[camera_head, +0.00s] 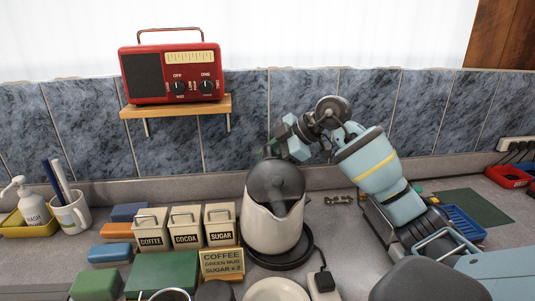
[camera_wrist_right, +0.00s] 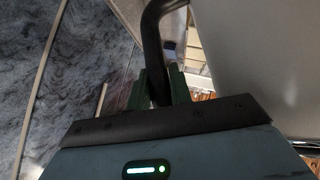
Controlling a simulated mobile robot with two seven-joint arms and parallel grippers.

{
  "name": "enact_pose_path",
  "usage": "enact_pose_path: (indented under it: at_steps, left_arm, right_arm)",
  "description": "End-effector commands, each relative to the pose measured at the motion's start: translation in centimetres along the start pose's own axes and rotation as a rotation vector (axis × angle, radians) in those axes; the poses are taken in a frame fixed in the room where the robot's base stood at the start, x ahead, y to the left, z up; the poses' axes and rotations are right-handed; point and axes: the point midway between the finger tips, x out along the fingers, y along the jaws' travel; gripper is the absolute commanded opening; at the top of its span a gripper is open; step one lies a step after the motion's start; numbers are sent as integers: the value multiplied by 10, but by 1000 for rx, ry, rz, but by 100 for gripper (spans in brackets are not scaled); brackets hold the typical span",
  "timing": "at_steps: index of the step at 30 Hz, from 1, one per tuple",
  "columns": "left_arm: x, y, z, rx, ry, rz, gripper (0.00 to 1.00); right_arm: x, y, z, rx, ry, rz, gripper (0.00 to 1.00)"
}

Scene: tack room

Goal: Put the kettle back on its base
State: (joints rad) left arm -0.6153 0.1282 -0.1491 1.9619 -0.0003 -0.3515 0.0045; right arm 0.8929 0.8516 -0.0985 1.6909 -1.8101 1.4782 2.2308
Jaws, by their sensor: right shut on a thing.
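The kettle (camera_head: 272,226), cream with a dark grey lid, stands upright over its round black base (camera_head: 299,258). More of the base shows at the right and front than at the left. I cannot tell whether the kettle touches the base or hangs slightly above it. My right gripper (camera_head: 276,150) is at the back of the kettle, shut on its dark handle. In the right wrist view the fingers (camera_wrist_right: 153,92) close around the black handle (camera_wrist_right: 152,40), with the pale kettle body (camera_wrist_right: 255,60) at the right. My left gripper is not in view.
Cream canisters (camera_head: 220,226) and a coffee sign (camera_head: 222,264) stand close left of the kettle. A white plug block (camera_head: 323,284) and a pale bowl (camera_head: 276,290) are in front. A red radio (camera_head: 174,74) sits on a wall shelf (camera_head: 178,105). A blue basket (camera_head: 466,222) is at the right.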

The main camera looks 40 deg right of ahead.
Motion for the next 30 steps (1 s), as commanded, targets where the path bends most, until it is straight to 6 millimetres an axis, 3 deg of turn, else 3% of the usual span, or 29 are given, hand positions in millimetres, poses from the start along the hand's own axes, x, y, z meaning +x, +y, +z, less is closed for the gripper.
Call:
enact_pose_path:
  at_steps: [4,5,9,22,30]
  left_arm:
    - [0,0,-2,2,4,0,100]
    - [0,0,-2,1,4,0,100]
    - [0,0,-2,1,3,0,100]
    - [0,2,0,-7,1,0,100]
    - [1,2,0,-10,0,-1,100]
  right_arm:
    - [-2,1,-2,-1,7,8,0]
    - [1,-1,1,-1,1,1,23]
    - [1,-1,1,-1,1,0,42]
    - [-1,0,0,-1,0,-2,43]
    - [-46,1,0,-2,-3,4,43]
